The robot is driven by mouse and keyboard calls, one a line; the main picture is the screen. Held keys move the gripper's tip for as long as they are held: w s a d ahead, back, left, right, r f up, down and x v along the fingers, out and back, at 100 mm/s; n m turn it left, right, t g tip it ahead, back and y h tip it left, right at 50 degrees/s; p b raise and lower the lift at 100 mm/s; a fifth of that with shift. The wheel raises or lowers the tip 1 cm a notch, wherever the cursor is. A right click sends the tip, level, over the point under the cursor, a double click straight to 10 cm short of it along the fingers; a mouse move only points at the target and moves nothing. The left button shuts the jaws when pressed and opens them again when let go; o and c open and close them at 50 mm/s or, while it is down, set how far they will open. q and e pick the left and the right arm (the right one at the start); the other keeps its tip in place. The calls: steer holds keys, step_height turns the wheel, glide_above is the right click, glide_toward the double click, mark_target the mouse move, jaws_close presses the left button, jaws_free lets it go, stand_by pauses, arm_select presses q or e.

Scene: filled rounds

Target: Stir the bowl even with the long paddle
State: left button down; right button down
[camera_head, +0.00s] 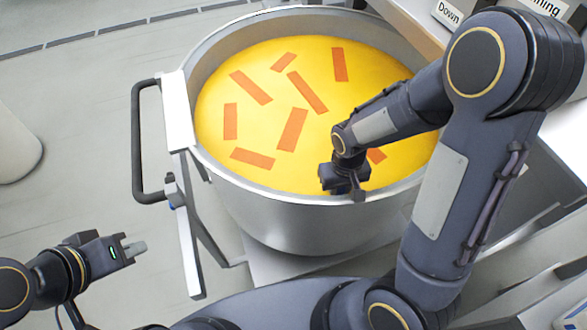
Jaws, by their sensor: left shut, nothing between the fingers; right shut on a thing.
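The large silver bowl (300,214) stands in the middle of the view, filled with a yellow mass (265,100). Several orange strips (292,129) lie spread unevenly over the yellow surface, at different angles. One strip (376,155) is partly covered by my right arm. My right gripper (357,190) is over the front right part of the bowl, near the front rim. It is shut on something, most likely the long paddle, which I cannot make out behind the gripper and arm. My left gripper (137,248) is shut and empty, outside the bowl at the lower left.
A black handle (138,150) on a white bracket (177,112) stands out from the bowl's left side. A pale rounded object (15,145) is at the left edge.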

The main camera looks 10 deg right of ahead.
steer(key=w+d, duration=0.6)
steer(key=w, duration=0.4)
steer(key=w+a+p, duration=0.1)
steer(key=w+a, duration=0.7)
steer(key=s+d, duration=0.1)
steer(key=s, duration=0.8)
steer(key=shift+b, duration=0.45)
steer(key=shift+s+d, duration=0.1)
